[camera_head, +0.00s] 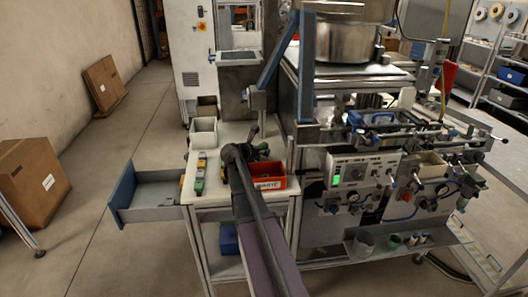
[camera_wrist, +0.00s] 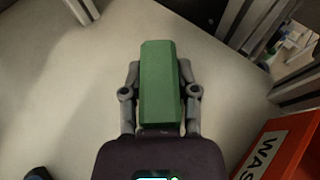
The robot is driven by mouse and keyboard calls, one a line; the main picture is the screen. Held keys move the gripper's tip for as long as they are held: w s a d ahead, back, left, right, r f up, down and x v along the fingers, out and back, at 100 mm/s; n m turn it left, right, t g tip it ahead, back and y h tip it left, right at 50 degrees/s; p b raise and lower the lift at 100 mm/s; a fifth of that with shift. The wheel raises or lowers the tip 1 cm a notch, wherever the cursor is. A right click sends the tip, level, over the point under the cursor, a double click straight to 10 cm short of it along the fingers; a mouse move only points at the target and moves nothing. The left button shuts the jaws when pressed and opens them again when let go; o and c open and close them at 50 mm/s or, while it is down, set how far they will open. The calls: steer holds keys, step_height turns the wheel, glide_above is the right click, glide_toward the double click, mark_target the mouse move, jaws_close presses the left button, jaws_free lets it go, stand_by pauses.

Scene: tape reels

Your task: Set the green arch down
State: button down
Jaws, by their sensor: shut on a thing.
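The green arch (camera_wrist: 158,85) is a long green block in the wrist view, seen from above. My gripper (camera_wrist: 160,72) is shut on it, with one grey finger on each long side. The block is over the pale worktop (camera_wrist: 60,75); I cannot tell whether it touches the surface. Its underside is hidden. In the head view my gripper (camera_head: 258,143) is over the white table (camera_head: 229,131), behind the red bin, and the arch cannot be made out clearly there.
The red bin (camera_head: 268,184) stands close by, also at lower right in the wrist view (camera_wrist: 280,150). Small coloured blocks (camera_head: 200,172) line the table's left side, with a white bin (camera_head: 203,140) behind. An open drawer (camera_head: 150,192) juts left. Machine frames border the right. Worktop left of the arch is bare.

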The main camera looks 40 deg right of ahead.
steer(key=shift+f, duration=0.1)
steer(key=shift+c, duration=1.8)
jaws_free()
steer(key=shift+r, duration=0.2)
steer(key=shift+s+a+r, duration=0.1)
steer(key=shift+a, duration=0.15)
steer(key=p+v, duration=0.4)
steer(key=v, duration=0.5)
steer(key=shift+s+a+r, duration=0.1)
steer(key=shift+a+r, duration=0.1)
steer(key=shift+a, duration=0.15)
steer(key=shift+v, duration=0.85)
steer(key=shift+f, duration=0.15)
